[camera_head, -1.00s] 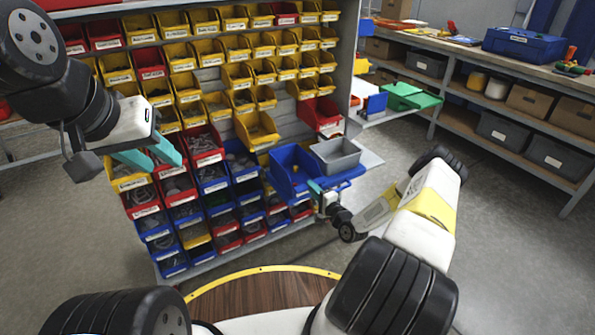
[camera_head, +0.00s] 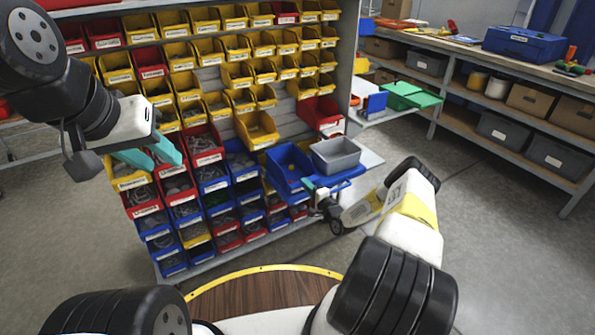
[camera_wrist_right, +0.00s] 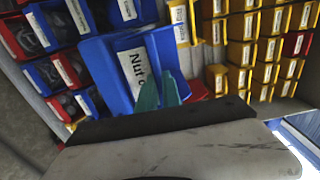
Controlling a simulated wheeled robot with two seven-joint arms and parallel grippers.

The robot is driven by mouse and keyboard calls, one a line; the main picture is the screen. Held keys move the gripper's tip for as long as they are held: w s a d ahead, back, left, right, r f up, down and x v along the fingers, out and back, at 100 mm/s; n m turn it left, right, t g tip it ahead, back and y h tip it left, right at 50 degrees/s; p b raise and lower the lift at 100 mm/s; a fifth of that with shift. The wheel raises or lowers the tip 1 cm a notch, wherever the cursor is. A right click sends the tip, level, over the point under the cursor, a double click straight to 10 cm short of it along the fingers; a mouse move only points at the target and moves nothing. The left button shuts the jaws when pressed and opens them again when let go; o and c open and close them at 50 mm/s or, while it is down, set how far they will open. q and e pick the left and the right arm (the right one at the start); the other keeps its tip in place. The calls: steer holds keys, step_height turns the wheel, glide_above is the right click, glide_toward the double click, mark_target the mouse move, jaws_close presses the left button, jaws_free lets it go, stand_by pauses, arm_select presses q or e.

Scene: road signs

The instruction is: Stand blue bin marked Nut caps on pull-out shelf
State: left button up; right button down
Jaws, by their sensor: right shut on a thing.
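The blue bin (camera_head: 283,180) is in front of the right side of the bin rack, left of a grey bin (camera_head: 335,157). In the right wrist view its white label reads "Nut c…" (camera_wrist_right: 136,68), with the rest hidden by my fingers. My right gripper (camera_head: 309,185) is shut on the bin's label side; its teal fingers (camera_wrist_right: 160,93) lie against it. A pale grey shelf surface (camera_head: 367,160) sticks out beyond the grey bin. A blue ledge (camera_head: 343,182) shows under the grey bin. I cannot tell whether the blue bin touches either surface. My left gripper (camera_head: 150,156) is open and empty, in front of the rack.
The rack holds many yellow (camera_head: 257,129), red and blue bins close behind both grippers. A red bin (camera_head: 321,113) is just above the grey bin. The floor (camera_head: 480,230) at right is clear.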

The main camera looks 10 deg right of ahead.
steer(key=c, duration=1.5)
jaws_free()
steer(key=shift+f, duration=0.15)
steer(key=shift+c, duration=0.2)
